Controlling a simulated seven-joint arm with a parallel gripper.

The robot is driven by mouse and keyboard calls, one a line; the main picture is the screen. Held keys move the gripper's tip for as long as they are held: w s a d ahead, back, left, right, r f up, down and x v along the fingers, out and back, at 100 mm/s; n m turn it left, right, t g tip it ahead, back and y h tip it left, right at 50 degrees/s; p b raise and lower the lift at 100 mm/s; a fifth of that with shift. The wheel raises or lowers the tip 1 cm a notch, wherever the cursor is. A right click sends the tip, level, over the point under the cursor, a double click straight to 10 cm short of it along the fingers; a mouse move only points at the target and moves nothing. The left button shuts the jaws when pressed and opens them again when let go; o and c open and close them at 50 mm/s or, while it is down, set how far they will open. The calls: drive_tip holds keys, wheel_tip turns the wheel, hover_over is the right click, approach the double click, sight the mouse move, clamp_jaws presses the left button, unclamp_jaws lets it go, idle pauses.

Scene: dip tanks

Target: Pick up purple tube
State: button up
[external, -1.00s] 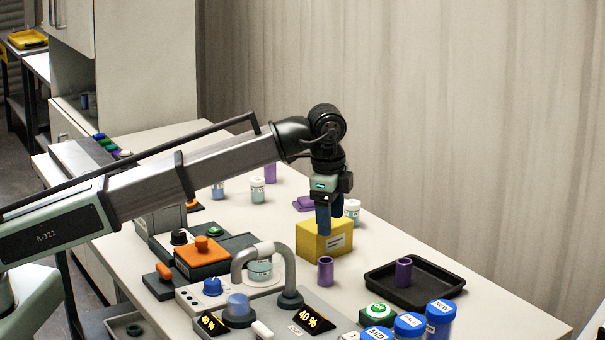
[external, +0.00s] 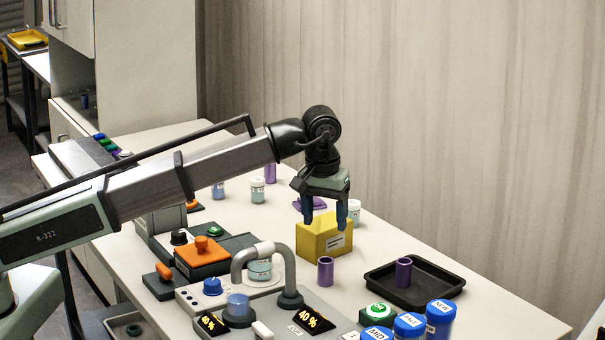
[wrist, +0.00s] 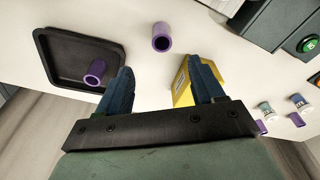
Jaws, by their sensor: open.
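One purple tube (external: 325,270) stands upright on the bench in front of the yellow block; it also shows in the wrist view (wrist: 161,38), beyond and between my fingers. A second purple tube (external: 403,271) stands in the black tray (external: 442,292) and shows at left in the wrist view (wrist: 95,72). Another purple tube-like thing (external: 270,173) stands at the back of the bench. My gripper (external: 325,220) is open and empty, pointing down above the yellow block. In the wrist view its blue fingers (wrist: 160,88) are spread apart and touch no tube.
The yellow block (external: 318,240) is just below my fingers. A grey pipe fixture (external: 262,250) stands left of the near tube. Blue-capped jars (external: 410,325) and a green-button box (external: 378,315) are at the front. White-lidded jars (external: 258,190) stand at the back. The right bench edge is clear.

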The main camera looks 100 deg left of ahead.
sight(326, 268)
drive_tip(key=f, duration=0.5)
drive_tip(key=a+f, duration=0.1)
drive_tip(key=f, duration=0.2)
drive_tip(key=shift+f, duration=0.15)
drive_tip(key=shift+a+f, duration=0.15)
drive_tip(key=shift+f, duration=0.75)
drive_tip(key=shift+a+f, duration=0.2)
drive_tip(key=shift+f, duration=0.7)
drive_tip(key=shift+a+f, duration=0.15)
drive_tip(key=shift+f, duration=0.75)
drive_tip(key=shift+c, duration=0.4)
drive_tip(key=c, duration=1.1)
